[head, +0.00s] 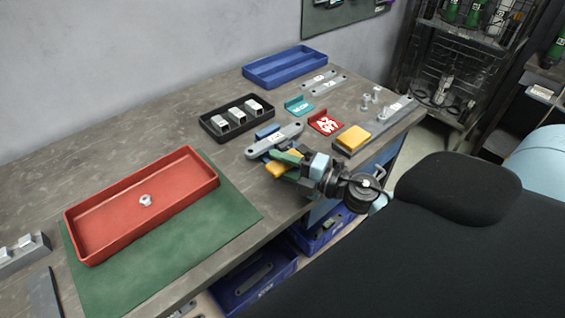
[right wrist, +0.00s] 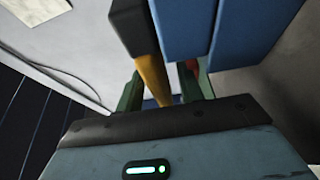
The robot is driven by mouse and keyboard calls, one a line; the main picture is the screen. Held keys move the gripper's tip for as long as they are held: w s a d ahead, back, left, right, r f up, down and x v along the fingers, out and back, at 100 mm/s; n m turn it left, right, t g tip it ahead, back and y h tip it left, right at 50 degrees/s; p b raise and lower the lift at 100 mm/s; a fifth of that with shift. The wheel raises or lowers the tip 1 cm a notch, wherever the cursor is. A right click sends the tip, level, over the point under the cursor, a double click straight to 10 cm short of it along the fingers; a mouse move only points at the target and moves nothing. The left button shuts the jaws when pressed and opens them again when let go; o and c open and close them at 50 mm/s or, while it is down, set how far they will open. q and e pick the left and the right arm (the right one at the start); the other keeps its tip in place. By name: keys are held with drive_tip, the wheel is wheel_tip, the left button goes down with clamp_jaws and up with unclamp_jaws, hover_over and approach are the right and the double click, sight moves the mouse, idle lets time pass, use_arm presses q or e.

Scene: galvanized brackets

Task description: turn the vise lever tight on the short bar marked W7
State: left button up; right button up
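A blue vise (head: 267,131) stands near the bench's front edge; its blue body also shows large in the right wrist view (right wrist: 236,35). A grey bar with a small pale label (head: 283,137) lies across its top; I cannot read the label. The yellow lever (head: 274,170) is at the vise's front, partly hidden by my gripper. My right gripper (head: 283,157) has green fingers at the lever. In the right wrist view the lever (right wrist: 152,75) lies between the fingers (right wrist: 167,88), which stand apart with a gap on its right. My left gripper is out of view.
A black tray (head: 209,130) with several metal blocks stands left of the vise. A red tray (head: 85,249) on a green mat (head: 230,212) holds one small metal part. A yellow block (head: 354,138), a red marked bracket (head: 325,122) and a teal one (head: 299,105) lie to the right.

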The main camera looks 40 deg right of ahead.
drive_tip(key=shift+w+a, duration=0.1)
drive_tip(key=shift+w, duration=0.05)
clamp_jaws()
idle(0.4)
